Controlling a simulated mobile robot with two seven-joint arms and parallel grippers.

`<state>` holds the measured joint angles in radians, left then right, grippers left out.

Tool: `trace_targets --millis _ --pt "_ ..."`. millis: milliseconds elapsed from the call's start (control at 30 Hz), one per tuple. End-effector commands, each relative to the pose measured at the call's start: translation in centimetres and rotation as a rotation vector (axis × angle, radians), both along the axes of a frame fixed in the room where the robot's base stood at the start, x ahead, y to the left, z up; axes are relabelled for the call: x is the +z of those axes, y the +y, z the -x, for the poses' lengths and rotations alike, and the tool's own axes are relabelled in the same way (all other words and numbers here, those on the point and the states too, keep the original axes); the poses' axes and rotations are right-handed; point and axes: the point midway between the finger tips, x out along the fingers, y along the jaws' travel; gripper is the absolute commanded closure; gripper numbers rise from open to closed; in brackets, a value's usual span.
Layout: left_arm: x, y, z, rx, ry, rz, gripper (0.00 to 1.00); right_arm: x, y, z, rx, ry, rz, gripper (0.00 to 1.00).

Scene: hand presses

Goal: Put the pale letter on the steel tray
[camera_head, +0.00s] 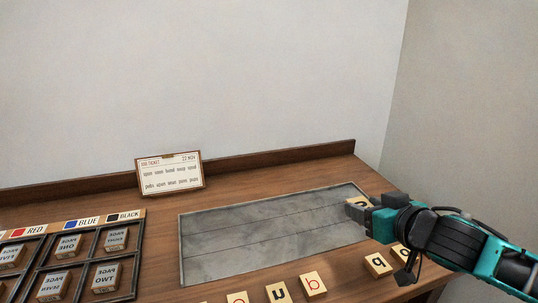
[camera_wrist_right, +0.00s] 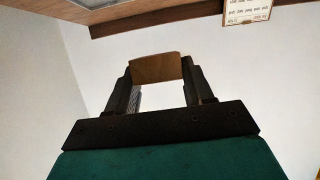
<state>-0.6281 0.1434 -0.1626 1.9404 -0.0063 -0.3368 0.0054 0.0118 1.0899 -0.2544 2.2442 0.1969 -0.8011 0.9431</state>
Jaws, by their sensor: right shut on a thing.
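My right gripper (camera_head: 364,211) is shut on a pale letter block (camera_head: 356,202) at the right end of the steel tray (camera_head: 225,262). The block's top shows part of a dark letter that I cannot read. In the right wrist view the block (camera_wrist_right: 157,68) sits between the two fingertips and shows a plain brown face. I cannot tell whether it touches the tray or hangs just above it. The tray is grey, flat and empty elsewhere, with faint lines along it. My left gripper is out of view.
Several pale letter blocks lie along the front, among them one with a red letter (camera_head: 313,285) and one with a black letter (camera_head: 377,264). A compartmented type case (camera_head: 75,275) stands at left. A ticket card (camera_head: 170,172) leans near the back ledge (camera_head: 270,158).

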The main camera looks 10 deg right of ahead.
Motion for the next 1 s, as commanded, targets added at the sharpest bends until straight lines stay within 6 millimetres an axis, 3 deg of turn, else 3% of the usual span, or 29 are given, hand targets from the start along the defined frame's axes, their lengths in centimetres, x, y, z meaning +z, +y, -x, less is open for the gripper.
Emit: trace_targets --millis 167,400,600,800,1000 --pt "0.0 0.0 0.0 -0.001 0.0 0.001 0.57 -1.1 1.3 0.6 0.001 0.005 -0.001 0.78" --pt "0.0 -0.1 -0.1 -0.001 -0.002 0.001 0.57 -3.8 6.1 2.9 -0.015 0.01 0.003 0.78" --pt "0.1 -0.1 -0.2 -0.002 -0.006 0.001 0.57 -4.4 9.4 4.8 -0.051 0.005 0.001 0.78" --pt "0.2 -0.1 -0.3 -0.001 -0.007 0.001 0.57 -4.3 10.8 5.7 -0.077 0.001 -0.003 0.78" --pt "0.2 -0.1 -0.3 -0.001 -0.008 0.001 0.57 -4.2 11.0 5.8 -0.082 0.0 0.001 0.78"
